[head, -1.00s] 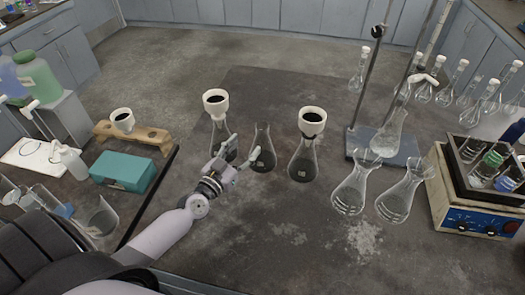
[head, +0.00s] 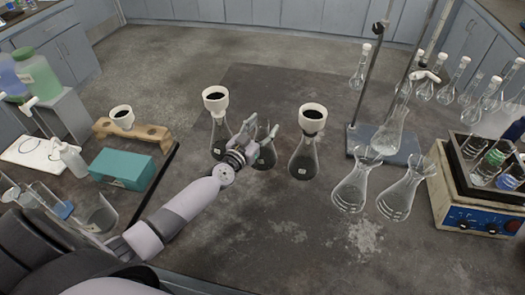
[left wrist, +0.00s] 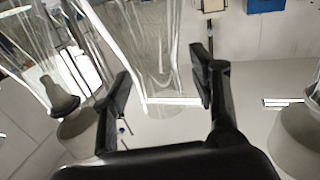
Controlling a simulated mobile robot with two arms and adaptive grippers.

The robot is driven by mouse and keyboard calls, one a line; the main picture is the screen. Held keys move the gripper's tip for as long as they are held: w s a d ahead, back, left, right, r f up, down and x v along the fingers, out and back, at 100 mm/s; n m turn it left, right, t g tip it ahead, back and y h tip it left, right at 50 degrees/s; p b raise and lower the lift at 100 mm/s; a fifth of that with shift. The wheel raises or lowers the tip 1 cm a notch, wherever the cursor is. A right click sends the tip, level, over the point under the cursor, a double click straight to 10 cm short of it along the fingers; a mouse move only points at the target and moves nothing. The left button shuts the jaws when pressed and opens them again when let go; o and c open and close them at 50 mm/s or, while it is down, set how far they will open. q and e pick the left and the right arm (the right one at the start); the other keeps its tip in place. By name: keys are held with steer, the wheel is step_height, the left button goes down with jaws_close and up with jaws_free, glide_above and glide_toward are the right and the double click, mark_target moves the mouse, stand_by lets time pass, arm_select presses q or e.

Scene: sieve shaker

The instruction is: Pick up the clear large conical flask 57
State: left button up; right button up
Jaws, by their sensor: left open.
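A clear conical flask (head: 267,157) without a funnel stands between two flasks that carry white funnels, and my left gripper (head: 262,129) partly hides it. In the left wrist view the clear flask (left wrist: 152,50) stands between the two black fingers of the gripper (left wrist: 160,85), which are open with gaps beside the glass. I cannot read a number on any flask. The left funnel flask (head: 219,140) and the right funnel flask (head: 304,160) stand close on either side. My right gripper is not in view.
Two more clear flasks (head: 350,187) (head: 399,194) stand to the right. Behind them is a blue stand base (head: 366,146) with another flask (head: 388,132). A shaker box (head: 478,217) is at the far right. A teal box (head: 122,168) lies at left. The front middle table is clear.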

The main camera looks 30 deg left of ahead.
arm_select(q)
steer(key=shift+s, duration=0.1)
steer(key=shift+c, duration=0.6)
jaws_close()
steer(key=shift+r, duration=0.1)
